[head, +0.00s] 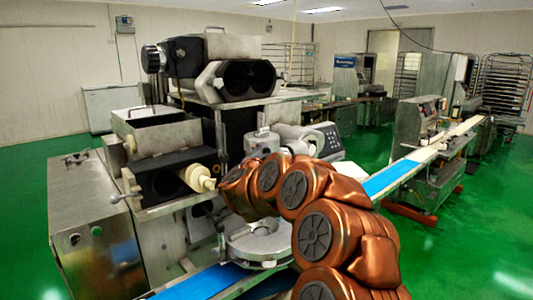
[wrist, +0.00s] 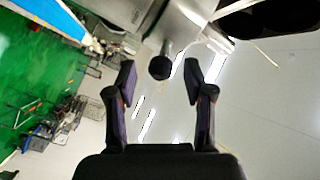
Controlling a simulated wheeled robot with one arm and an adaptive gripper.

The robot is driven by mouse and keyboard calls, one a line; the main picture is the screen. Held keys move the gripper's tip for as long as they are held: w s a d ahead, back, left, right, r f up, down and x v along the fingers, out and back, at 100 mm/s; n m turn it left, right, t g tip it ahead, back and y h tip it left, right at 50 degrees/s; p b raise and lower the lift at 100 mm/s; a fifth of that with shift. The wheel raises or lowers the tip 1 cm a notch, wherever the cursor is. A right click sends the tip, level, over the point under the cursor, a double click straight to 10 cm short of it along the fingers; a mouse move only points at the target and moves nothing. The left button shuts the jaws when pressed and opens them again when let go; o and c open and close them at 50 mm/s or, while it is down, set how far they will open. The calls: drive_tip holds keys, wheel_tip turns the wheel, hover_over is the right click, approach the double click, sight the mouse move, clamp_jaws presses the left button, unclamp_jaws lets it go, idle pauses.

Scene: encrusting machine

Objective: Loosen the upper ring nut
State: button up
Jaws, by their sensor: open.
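The encrusting machine (head: 165,215) stands left of centre in the head view. I cannot tell for sure which part is the upper ring nut. A dark knurled round part (head: 152,58) sits at its upper left, and a metal housing (head: 212,80) with two dark round openings sits at the top. My gripper (wrist: 160,82) shows in the wrist view, with two dark fingers wide apart and nothing held between them. A black round knob (wrist: 160,67) on a metal stem appears between the fingertips, seemingly beyond them. In the head view my arm hides the gripper.
A cream ridged nozzle (head: 199,177) sticks out of the machine, near my arm's end. A round metal plate (head: 258,243) lies below it. A blue conveyor belt (head: 393,178) runs to the right. Green floor (head: 470,235) is clear at the right.

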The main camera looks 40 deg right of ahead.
drive_tip(key=v, duration=0.9)
drive_tip(key=shift+s+a, duration=0.1)
drive_tip(key=shift+s, duration=0.05)
drive_tip(key=w+a+f+n+t+y, duration=0.2)
drive_tip(key=a+n+t+y, duration=0.2)
drive_tip(key=a+n+y, duration=1.3)
drive_tip(key=s+a+f+m+g, duration=0.1)
drive_tip(key=s+a+f+g, duration=0.15)
drive_tip(key=a, duration=0.45)
drive_tip(key=s+a+f+g, duration=0.1)
drive_tip(key=s+a+f, duration=0.2)
drive_tip(key=a, duration=0.3)
drive_tip(key=s+a+f+n+g, duration=0.25)
drive_tip(key=s+f, duration=0.25)
drive_tip(key=s, duration=0.3)
drive_tip(key=s+a+f+n+g, duration=0.2)
drive_tip(key=s+f+g, duration=0.2)
drive_tip(key=s, duration=0.4)
drive_tip(key=s+d+f+g+h, duration=0.1)
drive_tip(key=s+d+f+g, duration=0.1)
drive_tip(key=s, duration=0.8)
drive_tip(key=s+d+f+g+h, duration=0.1)
drive_tip(key=s+d+g, duration=0.3)
drive_tip(key=s, duration=0.6)
drive_tip(key=shift+s+d+f+n+g+h, duration=0.35)
drive_tip(key=shift+d+f+n+g+h, duration=0.1)
drive_tip(key=shift+f, duration=0.2)
